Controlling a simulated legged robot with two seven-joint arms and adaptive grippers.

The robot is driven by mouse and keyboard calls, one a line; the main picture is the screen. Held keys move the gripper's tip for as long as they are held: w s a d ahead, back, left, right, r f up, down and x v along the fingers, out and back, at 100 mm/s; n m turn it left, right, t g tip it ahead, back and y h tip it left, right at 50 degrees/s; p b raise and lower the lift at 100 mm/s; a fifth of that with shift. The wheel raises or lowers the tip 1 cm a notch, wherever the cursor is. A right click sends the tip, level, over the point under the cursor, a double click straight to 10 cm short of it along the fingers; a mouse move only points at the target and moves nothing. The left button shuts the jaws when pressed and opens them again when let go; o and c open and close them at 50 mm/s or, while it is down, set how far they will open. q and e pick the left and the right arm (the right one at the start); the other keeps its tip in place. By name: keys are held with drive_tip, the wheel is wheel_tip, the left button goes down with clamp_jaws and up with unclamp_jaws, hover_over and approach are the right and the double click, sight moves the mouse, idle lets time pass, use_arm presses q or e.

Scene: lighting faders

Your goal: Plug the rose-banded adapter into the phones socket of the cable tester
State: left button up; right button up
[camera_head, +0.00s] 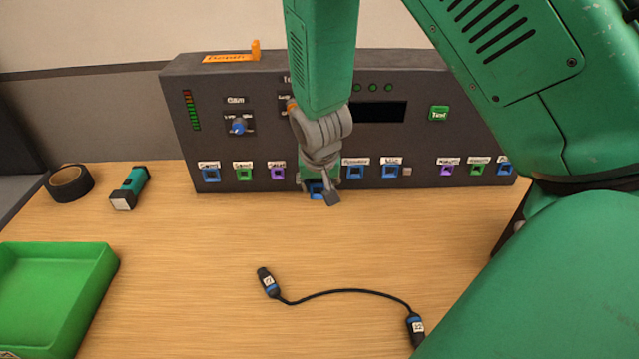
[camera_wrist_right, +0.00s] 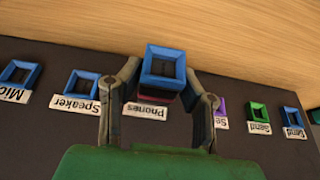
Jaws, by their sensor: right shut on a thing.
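The adapter (camera_wrist_right: 148,67) shows in the right wrist view as a blue square frame with a dark opening and a rose band at its lower edge. My right gripper (camera_wrist_right: 163,80) is shut on it, one finger on each side. The adapter covers the phones socket above the Phones label (camera_wrist_right: 147,110); I cannot tell how far in it sits. In the head view my right gripper (camera_head: 322,185) is at the lower front of the cable tester (camera_head: 230,95), with a bit of blue showing beside the fingers. My left gripper is not in view.
Blue, green and purple sockets line the tester, including the Speaker socket (camera_wrist_right: 84,84) beside the adapter. A cable (camera_head: 345,291) lies on the table (camera_head: 200,250). A green tray (camera_head: 105,275), flashlight (camera_head: 130,188) and black tape roll (camera_head: 70,183) are at left.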

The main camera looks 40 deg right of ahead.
drive_tip(key=shift+a+r, duration=0.1)
drive_tip(key=shift+a, duration=0.2)
drive_tip(key=shift+s+d+f, duration=0.2)
drive_tip(key=shift+d+f, duration=0.15)
drive_tip(key=shift+d, duration=0.35)
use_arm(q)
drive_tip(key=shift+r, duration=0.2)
use_arm(e)
drive_tip(key=shift+a, duration=0.15)
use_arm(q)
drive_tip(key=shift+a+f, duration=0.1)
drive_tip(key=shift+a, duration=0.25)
use_arm(e)
drive_tip(key=shift+a+r, duration=0.15)
drive_tip(key=shift+a, duration=0.1)
drive_tip(key=shift+w+d+p, duration=0.3)
drive_tip(key=shift+d+p, duration=0.15)
drive_tip(key=shift+d, duration=0.15)
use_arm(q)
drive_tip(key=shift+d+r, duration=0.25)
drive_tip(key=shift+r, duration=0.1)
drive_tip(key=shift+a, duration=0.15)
use_arm(e)
drive_tip(key=shift+a, duration=0.2)
